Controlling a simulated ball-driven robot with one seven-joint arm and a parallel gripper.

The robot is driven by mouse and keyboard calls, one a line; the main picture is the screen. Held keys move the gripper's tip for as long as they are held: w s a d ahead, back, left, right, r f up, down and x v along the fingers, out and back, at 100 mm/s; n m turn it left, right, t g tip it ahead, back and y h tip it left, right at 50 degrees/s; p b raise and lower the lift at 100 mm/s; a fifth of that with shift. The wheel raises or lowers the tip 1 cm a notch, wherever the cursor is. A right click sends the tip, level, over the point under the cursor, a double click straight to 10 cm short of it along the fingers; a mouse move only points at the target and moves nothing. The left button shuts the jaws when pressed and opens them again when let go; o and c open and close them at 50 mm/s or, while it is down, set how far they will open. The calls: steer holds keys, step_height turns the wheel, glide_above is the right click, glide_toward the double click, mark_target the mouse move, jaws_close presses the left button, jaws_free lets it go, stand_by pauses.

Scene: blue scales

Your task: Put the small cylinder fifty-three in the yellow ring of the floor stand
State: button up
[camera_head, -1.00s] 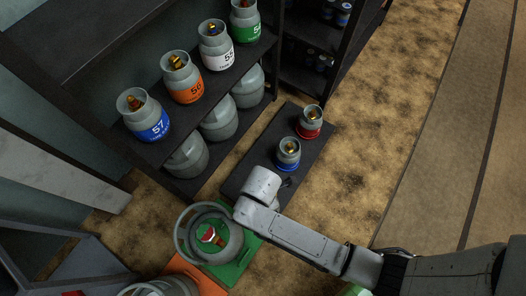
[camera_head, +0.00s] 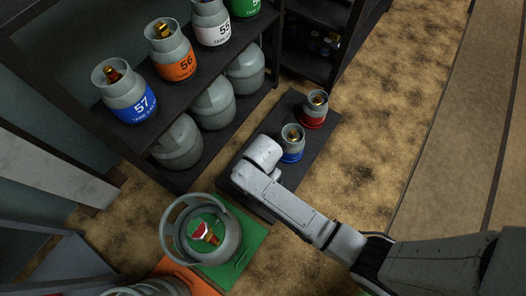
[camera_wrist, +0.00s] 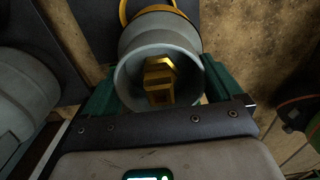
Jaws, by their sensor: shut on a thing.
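My gripper (camera_wrist: 158,92) is shut on a small grey cylinder (camera_wrist: 158,48) with a gold valve, its dark green fingers on either side. Its number does not show. Part of a yellow ring (camera_wrist: 123,12) curves just beyond the cylinder at the top of the wrist view; whether the cylinder is inside it I cannot tell. In the head view my wrist hides the held cylinder, over the near left end of the dark floor stand (camera_head: 317,140). A blue-banded cylinder (camera_head: 291,146) and a red-banded cylinder (camera_head: 314,108) stand on the floor stand.
A shelf with numbered cylinders, such as orange fifty-six (camera_head: 172,55) and blue fifty-seven (camera_head: 126,95), stands left of the stand. A large collared cylinder (camera_head: 175,235) is on a green base at the front. Brown floor right of the stand is clear.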

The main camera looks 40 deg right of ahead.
steer(key=f, duration=0.1)
steer(key=w+d+f+b, duration=0.2)
steer(key=shift+w+f, duration=0.25)
steer(key=shift+f, duration=0.15)
steer(key=shift+w+d+f+b, duration=0.15)
steer(key=shift+f+b, duration=0.4)
steer(key=shift+f, duration=0.35)
steer(key=shift+w+a+f+b, duration=0.1)
steer(key=shift+f+b, duration=0.45)
steer(key=shift+f, duration=0.45)
steer(key=o, duration=1.7)
steer(key=shift+f, duration=0.1)
step_height(320, 180, up, 12)
steer(key=p, duration=0.6)
steer(key=shift+p, duration=0.3)
steer(key=s+d+r+m, duration=0.2)
steer(key=s+r+m, duration=0.2)
steer(key=m, duration=0.3)
steer(key=s+d+r+m, duration=0.3)
steer(key=s+m, duration=0.4)
steer(key=s+d+r+m+t, duration=0.1)
steer(key=s+d+r+m, duration=0.2)
steer(key=m, duration=0.5)
steer(key=shift+s+r, duration=0.4)
steer(key=shift+s, duration=0.25)
steer(key=shift+s+r, duration=0.4)
steer(key=shift+s, duration=0.25)
